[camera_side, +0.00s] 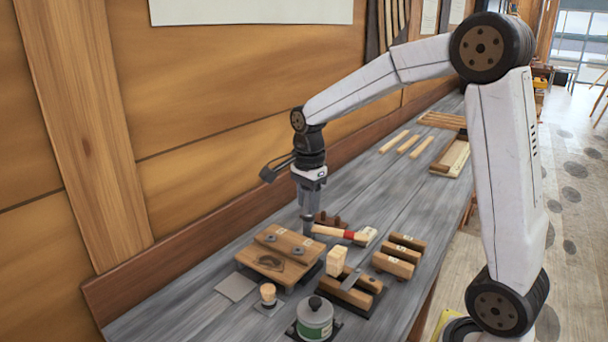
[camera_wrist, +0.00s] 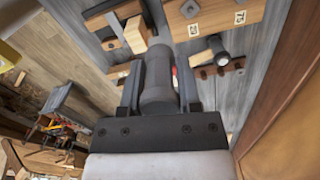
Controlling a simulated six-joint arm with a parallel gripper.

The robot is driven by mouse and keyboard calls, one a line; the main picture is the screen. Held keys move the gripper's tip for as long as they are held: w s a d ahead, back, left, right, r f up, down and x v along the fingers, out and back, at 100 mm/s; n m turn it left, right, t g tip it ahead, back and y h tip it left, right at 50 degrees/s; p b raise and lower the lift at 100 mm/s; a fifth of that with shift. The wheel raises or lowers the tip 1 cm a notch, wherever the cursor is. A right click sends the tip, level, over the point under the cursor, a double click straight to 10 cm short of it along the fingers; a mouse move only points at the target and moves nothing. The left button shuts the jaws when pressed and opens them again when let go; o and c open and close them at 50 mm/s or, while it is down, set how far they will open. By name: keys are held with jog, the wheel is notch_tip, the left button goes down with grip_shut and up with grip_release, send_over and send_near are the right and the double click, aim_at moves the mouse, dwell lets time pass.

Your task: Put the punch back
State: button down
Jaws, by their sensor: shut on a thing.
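My gripper (camera_side: 309,208) is above the bench in the side view, pointing down. It is shut on the punch, a dark grey cylinder (camera_wrist: 157,82) that stands upright between the two fingers in the wrist view. In the side view the punch's lower end (camera_side: 307,226) shows below the fingertips, close to the pale handle of a hammer (camera_side: 328,231). Whether the punch touches anything below is hard to tell. A wooden board (camera_side: 268,264) with a raised block (camera_side: 287,242) carrying dark round pieces lies just to the left and in front of the gripper.
A pale wooden block (camera_side: 336,261) stands near a dark-slotted holder (camera_side: 354,289). Wooden blocks (camera_side: 398,256) lie to the right. A lidded jar (camera_side: 314,318) and a small brush-like item (camera_side: 268,293) are in front. Long strips (camera_side: 407,144) lie farther back on the bench, with bare surface between.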

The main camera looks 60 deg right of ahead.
jog(key=shift+r, duration=4)
dwell(0.5)
jog(key=w+d+f, duration=0.7)
jog(key=w+f, duration=0.2)
jog(key=f, duration=0.1)
jog(key=w+d+f, duration=0.8)
jog(key=f, duration=0.3)
jog(key=shift+w+f, duration=0.25)
jog(key=shift+w, duration=0.1)
jog(key=shift+f, duration=0.2)
jog(key=shift+f, duration=2.85)
